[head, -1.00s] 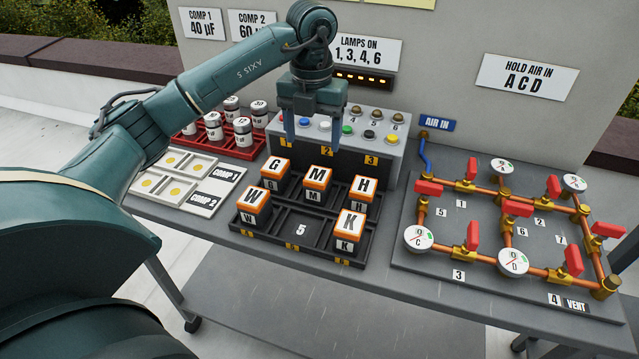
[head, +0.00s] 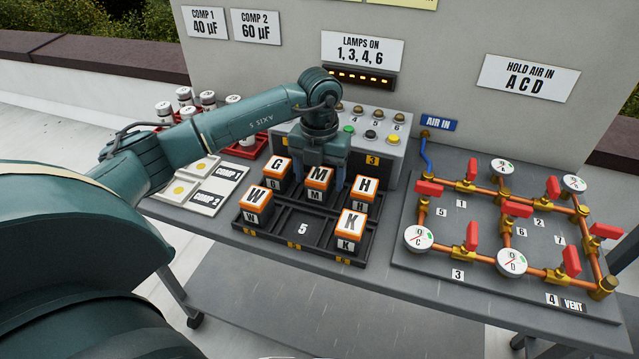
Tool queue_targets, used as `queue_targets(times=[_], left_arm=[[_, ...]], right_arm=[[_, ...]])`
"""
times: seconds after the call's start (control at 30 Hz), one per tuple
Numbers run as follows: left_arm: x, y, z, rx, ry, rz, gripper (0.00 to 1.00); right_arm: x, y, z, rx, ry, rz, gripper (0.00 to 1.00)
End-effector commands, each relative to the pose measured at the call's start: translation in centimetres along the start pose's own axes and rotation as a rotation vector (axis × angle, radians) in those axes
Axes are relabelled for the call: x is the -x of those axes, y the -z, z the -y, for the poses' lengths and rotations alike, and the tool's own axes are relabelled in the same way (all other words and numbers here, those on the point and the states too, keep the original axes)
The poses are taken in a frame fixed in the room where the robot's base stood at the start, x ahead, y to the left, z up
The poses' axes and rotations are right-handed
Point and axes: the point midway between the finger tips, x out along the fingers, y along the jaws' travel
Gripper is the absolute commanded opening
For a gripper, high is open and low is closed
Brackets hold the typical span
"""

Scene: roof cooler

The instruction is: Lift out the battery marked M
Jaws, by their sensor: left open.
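The battery marked M (head: 318,178) is an orange-topped block with a white face. It sits in the back middle compartment of the black battery tray (head: 270,241), between batteries G (head: 277,170) and H (head: 364,190). My left gripper (head: 321,178) points down at battery M, its open fingers on the left and right of it. I cannot tell whether the fingers touch it, as their lower parts are partly hidden. Batteries W (head: 255,200) and K (head: 349,228) sit in the front left and front right compartments. My right gripper is not in view.
The front middle compartment, marked 5 (head: 302,229), is empty. A grey lamp and button box (head: 392,160) stands close behind the tray. A copper pipe board with red valves (head: 505,235) lies at the right. Capacitor trays (head: 206,200) and a red rack (head: 248,147) are at the left.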

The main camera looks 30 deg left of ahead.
Motion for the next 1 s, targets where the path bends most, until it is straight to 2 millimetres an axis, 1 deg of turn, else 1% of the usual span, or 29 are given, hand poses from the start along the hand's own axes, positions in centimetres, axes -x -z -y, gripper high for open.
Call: queue_targets(times=[0.03, 0.07, 0.73, 1.0], left_arm=[[0.01, 0.0, 0.02, 0.0, 0.0, 0.0, 0.69], [0.02, 0.0, 0.02, 0.0, 0.0, 0.0, 0.67], [0.07, 0.0, 0.01, 0.0, 0.0, 0.0, 0.12], [0.38, -0.06, 0.03, 0.0, 0.002, 0.002, 0.11]], right_arm=[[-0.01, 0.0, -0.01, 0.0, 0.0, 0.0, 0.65], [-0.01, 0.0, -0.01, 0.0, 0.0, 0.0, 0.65], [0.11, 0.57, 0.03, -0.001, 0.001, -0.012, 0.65], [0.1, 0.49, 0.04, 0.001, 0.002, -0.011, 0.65]])
